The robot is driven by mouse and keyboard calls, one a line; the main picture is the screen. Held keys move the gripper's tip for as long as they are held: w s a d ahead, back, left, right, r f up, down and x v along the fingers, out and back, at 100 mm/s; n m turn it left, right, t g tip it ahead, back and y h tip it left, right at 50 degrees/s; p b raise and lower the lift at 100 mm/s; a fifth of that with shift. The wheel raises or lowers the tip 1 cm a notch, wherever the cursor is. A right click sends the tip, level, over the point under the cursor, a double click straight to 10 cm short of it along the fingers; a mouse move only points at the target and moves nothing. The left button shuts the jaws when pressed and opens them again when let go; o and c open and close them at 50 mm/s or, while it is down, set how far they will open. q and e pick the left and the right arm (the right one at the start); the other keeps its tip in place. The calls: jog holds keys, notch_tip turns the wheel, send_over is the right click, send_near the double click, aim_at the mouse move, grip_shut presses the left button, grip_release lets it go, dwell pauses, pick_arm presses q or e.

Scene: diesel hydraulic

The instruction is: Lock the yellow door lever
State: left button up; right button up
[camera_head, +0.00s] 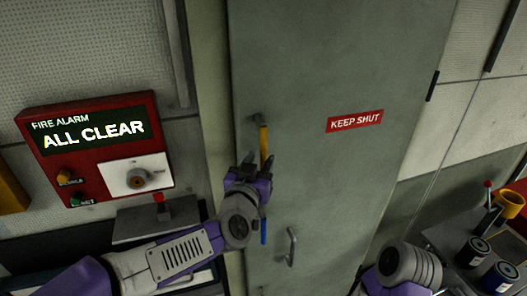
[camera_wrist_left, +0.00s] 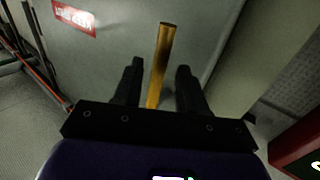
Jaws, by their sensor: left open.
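The yellow lever (camera_head: 264,143) is on the left part of a grey-green door (camera_head: 310,60) and points roughly up and down. My left gripper (camera_head: 258,164) is open at the lever's lower part. In the left wrist view, the yellow lever (camera_wrist_left: 162,52) stands between the two spread black fingers (camera_wrist_left: 159,70), with a gap visible on each side. The lower end of the lever is hidden by my gripper in the head view. Part of my right arm shows at the bottom right of the head view, but its gripper is not in view.
A blue lever (camera_head: 263,230) and a grey pull handle (camera_head: 291,247) are lower on the door. A red fire alarm panel (camera_head: 50,160) is on the left wall, above a small box with a red knob (camera_head: 160,198). Dark cans (camera_head: 473,252) and a yellow cup (camera_head: 509,204) stand at right.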

aim_at(262, 156)
pick_arm(q)
jog(key=shift+x, duration=2)
grip_shut()
